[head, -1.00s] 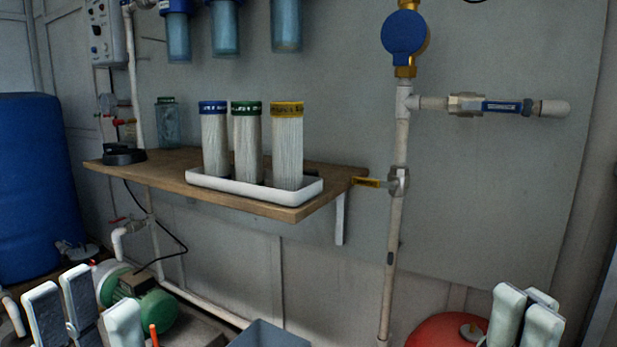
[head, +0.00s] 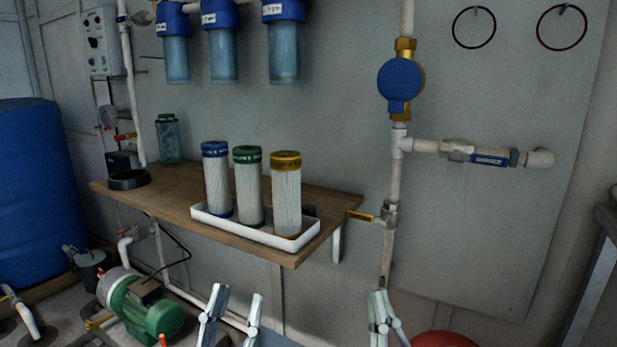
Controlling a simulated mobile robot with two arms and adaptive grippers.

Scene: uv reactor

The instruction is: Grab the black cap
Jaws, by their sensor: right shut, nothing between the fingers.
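A round, low black cap (head: 128,180) lies on the left end of the wooden shelf (head: 170,205). It looks like a shallow black ring with its hollow side up. My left gripper (head: 236,298) is at the bottom middle, its fingers apart and nothing between them. It is below the shelf in the picture, well to the right of the cap and apart from it. My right gripper (head: 380,302) is further right, below the vertical pipe in the picture. Its fingers are together and hold nothing.
A white tray (head: 262,238) with blue-, green- and yellow-topped filter cartridges stands on the shelf. A clear bottle (head: 168,140) stands behind the cap. A green pump (head: 150,308) is below. A vertical pipe (head: 394,190) with valves is at right.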

